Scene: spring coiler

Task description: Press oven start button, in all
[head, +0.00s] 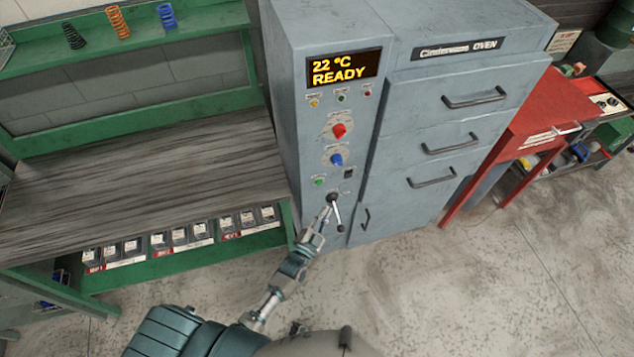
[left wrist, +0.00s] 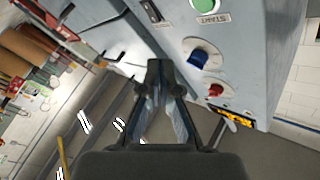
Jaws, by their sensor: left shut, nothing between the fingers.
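The oven (head: 300,120) is a tall grey cabinet; its display (head: 343,69) reads "22 °C READY". A green button (head: 319,182) sits low on its control panel, below the blue knob (head: 336,160). In the left wrist view the green button (left wrist: 207,6), with a START label, is at the top edge, partly cut off. My left gripper (head: 326,208) is shut and empty, just below the green button in the head view, beside a dark round fitting with a lever (head: 338,215). In the left wrist view its fingers (left wrist: 160,72) point toward the panel. I cannot tell whether they touch anything. My right gripper is not in view.
A red knob (head: 338,131) sits above the blue one. Oven drawers with handles (head: 474,98) are to the right. A green-framed workbench (head: 130,185) with a bare top stands left. A red table (head: 560,110) is at far right. The floor in front is clear.

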